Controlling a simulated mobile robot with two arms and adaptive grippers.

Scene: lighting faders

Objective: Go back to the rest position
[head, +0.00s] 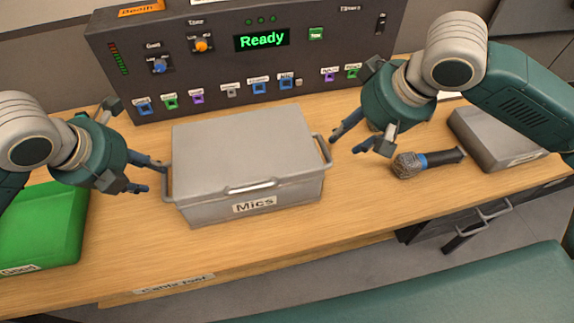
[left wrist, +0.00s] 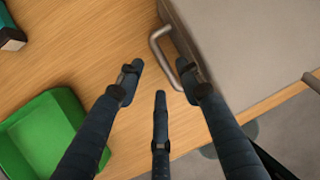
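A grey box labelled "Mics" (head: 245,150) stands on the wooden desk with its lid closed and a handle at each side. My left gripper (head: 150,178) is at the box's left handle, its fingers spread and nothing between them. In the left wrist view one finger overlaps that handle (left wrist: 160,45); I cannot tell whether they touch. My right gripper (head: 358,147) is open and empty, just right of the box's right handle (head: 323,150) and above the desk.
A microphone (head: 430,162) lies right of my right gripper, beside a grey case (head: 493,138). A green tray (head: 42,225) is at the left. A dark control panel (head: 215,65) reading "Ready" stands behind the box. The desk's front strip (head: 300,232) is clear.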

